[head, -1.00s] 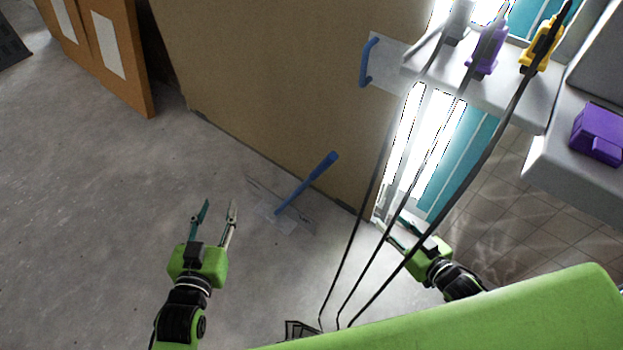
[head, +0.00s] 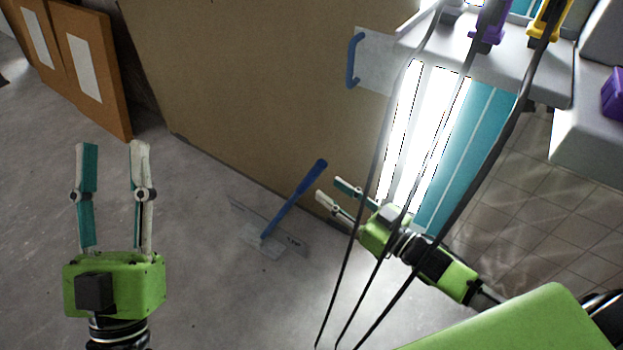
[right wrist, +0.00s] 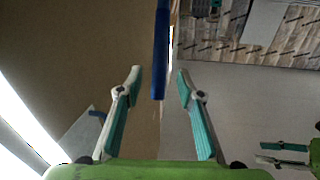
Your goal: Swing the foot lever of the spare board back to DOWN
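The blue foot lever (head: 295,200) rises slanted from a clear plate (head: 265,245) on the floor, at the lower edge of the large brown board (head: 260,90). In the right wrist view the blue lever (right wrist: 160,55) hangs from the top, ahead of and between my open fingers. My right gripper (head: 335,190) is open in the head view, just right of the lever and apart from it; it also shows in the right wrist view (right wrist: 158,78). My left gripper (head: 112,152) is open and empty over the floor at the left. Lettering on the plate is too small to read.
A blue handle (head: 354,60) sits on a pale plate at the board's right edge. Orange panels (head: 90,70) stand at the upper left. Dark cables cross the head view before my right arm. Grey floor (head: 200,210) is free between my left gripper and the lever.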

